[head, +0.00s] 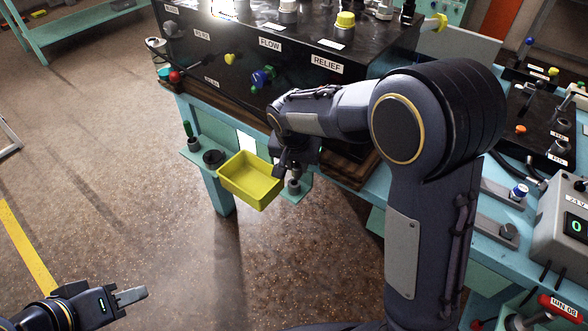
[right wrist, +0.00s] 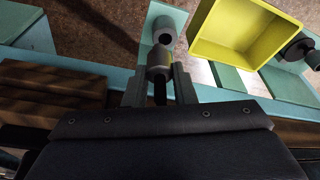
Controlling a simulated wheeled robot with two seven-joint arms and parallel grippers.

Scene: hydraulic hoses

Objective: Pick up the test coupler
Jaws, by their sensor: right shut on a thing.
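The test coupler, a grey rounded cylinder with a dark stem (right wrist: 158,58), is between the two fingers of my right gripper (right wrist: 159,82) in the right wrist view. The gripper is shut on it. In the head view my right gripper (head: 288,168) is just right of the yellow bin, at the small teal shelf; the coupler is mostly hidden there. A short grey cylinder with a dark top (right wrist: 163,29) is on the shelf just beyond the coupler; I cannot tell whether they touch. My left gripper (head: 132,295) is low at the left over the floor, and its finger gap is unclear.
The yellow bin (head: 235,187) hangs beside the shelf. A dark round piece (head: 213,157) and a green-handled item (head: 188,130) are left of it. The black hydraulic panel (head: 215,45) stands behind. My right arm crosses the bench. Open floor lies at left.

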